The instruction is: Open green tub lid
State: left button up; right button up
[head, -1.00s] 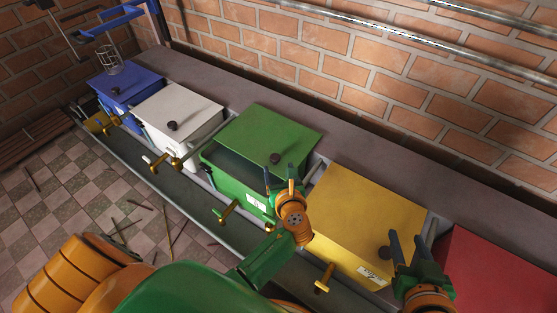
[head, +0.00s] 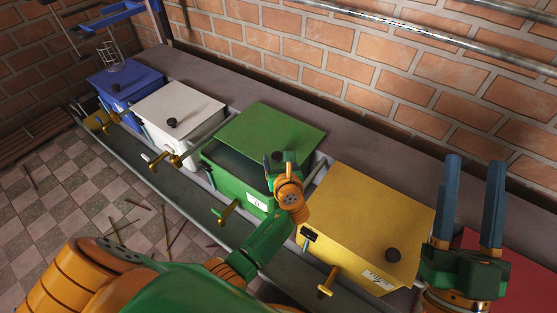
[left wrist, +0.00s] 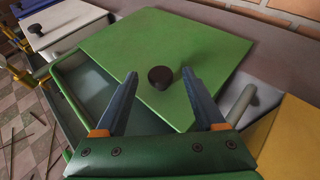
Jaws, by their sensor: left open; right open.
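The green tub (head: 237,180) stands in the middle of the row. Its green lid (head: 268,128) lies on top, shifted toward the wall, so a dark gap shows at the tub's front. The lid has a dark round knob, clear in the left wrist view (left wrist: 160,77). My left gripper (head: 279,158) is open at the lid's front edge; in the left wrist view its fingers (left wrist: 160,85) lie either side of the knob, and I cannot tell if they touch it. My right gripper (head: 474,165) is open and empty, raised right of the yellow tub.
A yellow tub (head: 365,220) with a closed lid stands to the right, and a red one (head: 520,262) beyond it. White (head: 180,108) and blue (head: 128,85) tubs stand to the left. Brass cranks stick out in front. A brick wall rises behind the grey ledge.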

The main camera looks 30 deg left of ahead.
pick_arm(q)
grip_shut()
dwell(1.5)
